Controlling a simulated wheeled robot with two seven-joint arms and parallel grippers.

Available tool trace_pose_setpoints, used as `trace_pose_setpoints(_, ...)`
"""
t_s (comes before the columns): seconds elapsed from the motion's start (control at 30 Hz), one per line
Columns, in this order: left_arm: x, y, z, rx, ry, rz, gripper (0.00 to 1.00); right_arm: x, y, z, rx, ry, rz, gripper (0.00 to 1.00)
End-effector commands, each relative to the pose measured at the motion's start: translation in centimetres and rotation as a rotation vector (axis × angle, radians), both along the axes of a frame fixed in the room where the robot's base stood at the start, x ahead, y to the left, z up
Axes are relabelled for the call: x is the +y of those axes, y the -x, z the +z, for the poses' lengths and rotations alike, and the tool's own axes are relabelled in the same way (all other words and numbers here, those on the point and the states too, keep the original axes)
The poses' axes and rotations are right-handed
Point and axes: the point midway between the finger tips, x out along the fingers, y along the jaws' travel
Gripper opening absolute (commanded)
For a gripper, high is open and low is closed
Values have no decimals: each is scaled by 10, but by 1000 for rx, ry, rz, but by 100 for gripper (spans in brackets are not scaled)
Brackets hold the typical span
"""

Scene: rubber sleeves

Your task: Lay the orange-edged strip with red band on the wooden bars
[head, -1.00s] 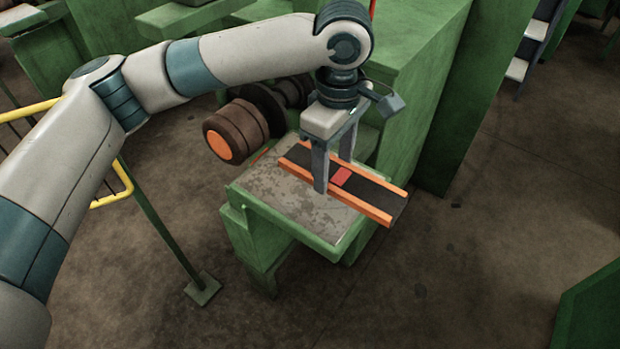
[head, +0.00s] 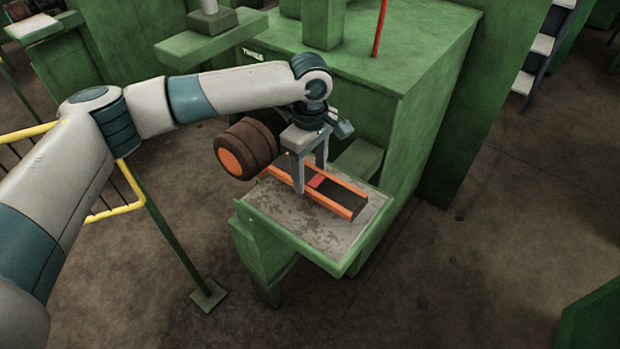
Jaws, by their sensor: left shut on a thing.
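The orange-edged strip (head: 341,194) is a dark flat piece with orange long edges and a red band (head: 316,181) across it. It is over the grey top of the green-edged table (head: 300,228), low and close to it; I cannot tell whether it touches. My left gripper (head: 310,181) points down and is shut on the strip beside the red band, one finger at each side. I cannot make out the wooden bars; the strip and gripper may cover them. My right gripper is not in view.
A brown roll with an orange end (head: 232,162) stands just behind the table's left side. A tall green machine (head: 420,110) rises behind and right. A yellow railing (head: 105,213) is at left. The table's front part is bare, and the floor at right is open.

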Motion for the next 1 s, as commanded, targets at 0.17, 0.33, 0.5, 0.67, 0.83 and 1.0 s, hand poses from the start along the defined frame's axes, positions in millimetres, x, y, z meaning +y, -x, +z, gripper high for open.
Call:
trace_pose_setpoints(0.17, 0, -1, -1, 0, 0, -1, 31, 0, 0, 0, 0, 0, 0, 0)
trace_pose_setpoints(0.33, 0, 0, -1, 0, 0, -1, 31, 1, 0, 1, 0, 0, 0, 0)
trace_pose_setpoints(0.5, 0, 0, -13, 2, -1, -1, 31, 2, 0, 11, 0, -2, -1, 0)
trace_pose_setpoints(0.67, 0, 0, -32, 2, -1, 0, 31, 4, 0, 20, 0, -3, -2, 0)
trace_pose_setpoints(0.83, 0, 0, -40, 0, 0, -1, 31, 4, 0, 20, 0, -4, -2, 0)
trace_pose_setpoints(1.0, 0, 0, -41, 0, 0, -1, 31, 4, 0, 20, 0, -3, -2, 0)
